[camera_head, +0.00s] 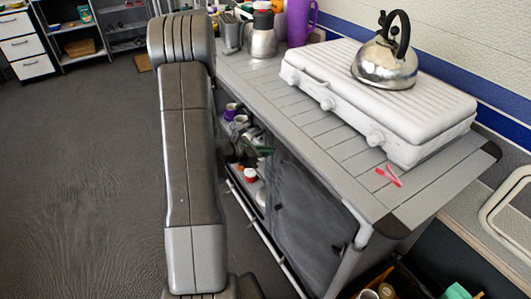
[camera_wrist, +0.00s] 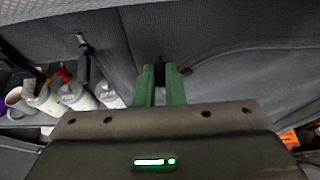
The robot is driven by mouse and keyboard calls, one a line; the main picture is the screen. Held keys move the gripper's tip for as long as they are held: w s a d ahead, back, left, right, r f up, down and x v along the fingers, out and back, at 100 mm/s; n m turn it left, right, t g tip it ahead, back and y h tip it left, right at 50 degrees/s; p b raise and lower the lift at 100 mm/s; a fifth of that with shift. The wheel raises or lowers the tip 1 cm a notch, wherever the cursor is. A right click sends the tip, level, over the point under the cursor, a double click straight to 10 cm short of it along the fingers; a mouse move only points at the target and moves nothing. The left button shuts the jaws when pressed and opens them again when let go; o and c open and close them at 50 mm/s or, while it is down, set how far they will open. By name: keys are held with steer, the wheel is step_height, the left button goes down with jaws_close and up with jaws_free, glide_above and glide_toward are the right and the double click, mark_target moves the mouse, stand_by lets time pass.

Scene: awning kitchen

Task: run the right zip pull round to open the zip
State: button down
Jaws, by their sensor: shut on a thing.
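The grey fabric front (camera_head: 310,200) of the kitchen unit hangs under the counter; it fills the upper wrist view (camera_wrist: 230,40). My gripper's green fingers (camera_wrist: 160,82) are shut on a small dark piece, the right zip pull (camera_wrist: 159,70), of which only a bit shows between the tips. A curved seam runs right from it. Another dark hanging pull (camera_wrist: 82,62) is to the left, apart from my gripper. In the head view my gripper (camera_head: 264,151) shows only as a bit of green beside the front's upper left; the held pull cannot be made out there.
Left of the fabric front, open shelves hold cups (camera_head: 232,111) and pale containers (camera_wrist: 46,98). A crate is at the bottom right. The floor at left is clear.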

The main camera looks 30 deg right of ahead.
steer(key=shift+w+r, duration=0.1)
steer(key=shift+r, duration=0.1)
steer(key=c, duration=1.5)
jaws_free()
steer(key=shift+r, duration=0.1)
steer(key=p+v, duration=0.1)
steer(key=v, duration=1.2)
steer(key=shift+a, duration=0.4)
